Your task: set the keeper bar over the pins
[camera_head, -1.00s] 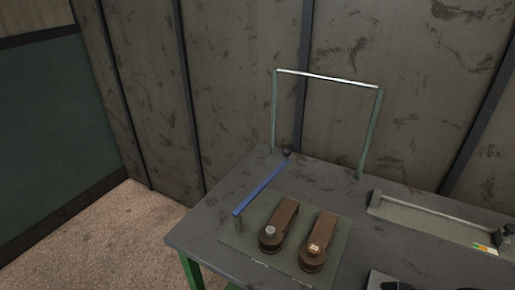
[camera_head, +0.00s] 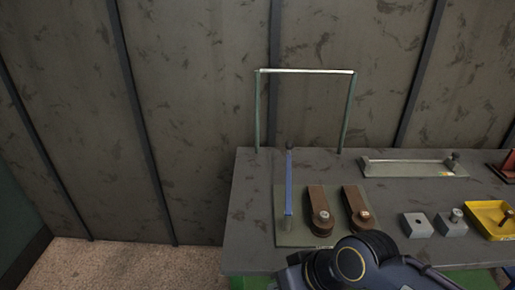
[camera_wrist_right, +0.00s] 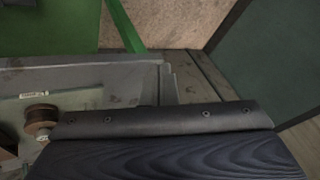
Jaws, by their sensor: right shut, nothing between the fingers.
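A long thin blue bar (camera_head: 289,180) runs front to back along the left side of a grey-green base plate (camera_head: 283,232) in the head view. Its near end sits at a short post, and a dark knob (camera_head: 289,146) is at its far end. I cannot tell for certain that it is the keeper bar. Beside it lie two brown arms (camera_head: 318,205) (camera_head: 352,203), each with a round pin head at its near end. One brown round end (camera_wrist_right: 40,119) shows in the right wrist view. My right gripper (camera_wrist_right: 160,122) is shut and empty there, dark across the bottom. My left gripper is out of view.
A green frame with a pale top bar (camera_head: 306,71) stands at the table's back. My right arm covers part of the front edge.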

